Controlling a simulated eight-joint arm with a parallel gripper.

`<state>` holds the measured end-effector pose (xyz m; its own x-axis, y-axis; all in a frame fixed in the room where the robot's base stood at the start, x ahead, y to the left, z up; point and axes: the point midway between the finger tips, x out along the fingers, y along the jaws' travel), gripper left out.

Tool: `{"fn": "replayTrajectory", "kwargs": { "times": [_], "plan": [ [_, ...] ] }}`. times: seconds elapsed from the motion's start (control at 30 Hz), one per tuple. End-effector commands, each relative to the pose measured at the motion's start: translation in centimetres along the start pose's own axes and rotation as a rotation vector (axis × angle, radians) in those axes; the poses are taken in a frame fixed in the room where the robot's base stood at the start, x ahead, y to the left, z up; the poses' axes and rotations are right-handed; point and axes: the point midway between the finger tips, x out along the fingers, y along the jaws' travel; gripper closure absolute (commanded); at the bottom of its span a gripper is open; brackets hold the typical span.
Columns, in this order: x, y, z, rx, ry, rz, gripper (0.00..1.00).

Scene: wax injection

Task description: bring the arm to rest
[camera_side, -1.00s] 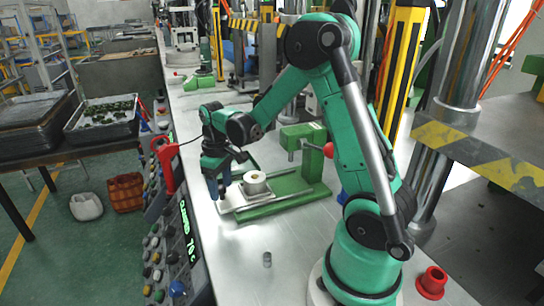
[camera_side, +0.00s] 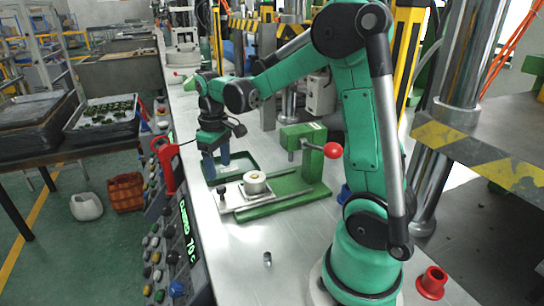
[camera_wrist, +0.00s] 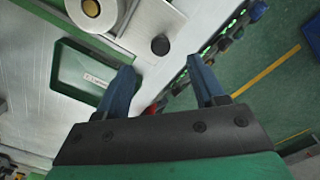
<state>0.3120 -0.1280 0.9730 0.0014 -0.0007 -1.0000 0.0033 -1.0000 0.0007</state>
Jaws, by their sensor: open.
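My gripper (camera_side: 216,165) points down over the far left part of the metal bench (camera_side: 295,235), at the left edge of the green-rimmed tray (camera_side: 243,157). Its two blue fingers are apart with nothing between them, as the wrist view (camera_wrist: 160,72) also shows. The green clamp fixture (camera_side: 310,170) stands to its right, with a red ball knob (camera_side: 333,150). A white round piece (camera_side: 254,182) with a yellowish centre sits on the fixture's metal plate, apart from my gripper. It is cut by the top edge in the wrist view (camera_wrist: 92,10).
A control panel (camera_side: 172,245) with several buttons and a red handle (camera_side: 165,168) runs along the bench's left edge. A small metal cylinder (camera_side: 267,259) stands near the front. Yellow-black posts and a striped press plate (camera_side: 480,160) border the right.

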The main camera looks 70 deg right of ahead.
Motion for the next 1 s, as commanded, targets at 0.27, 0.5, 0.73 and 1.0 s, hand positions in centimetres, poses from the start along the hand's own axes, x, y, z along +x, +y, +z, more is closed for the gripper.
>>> {"fn": "replayTrajectory", "kwargs": {
  "times": [0.27, 0.5, 0.73, 1.0],
  "plan": [
    [-0.5, -0.8, 0.1, -0.002, 0.025, 0.01, 0.37],
    [-3.4, -5.8, 1.7, -0.007, 0.23, 0.056, 0.37],
    [-4.4, -10.5, 4.1, -0.004, 0.473, 0.042, 0.37],
    [-4.2, -12.8, 5.4, 0.002, 0.613, 0.003, 0.37]
  ]
}}
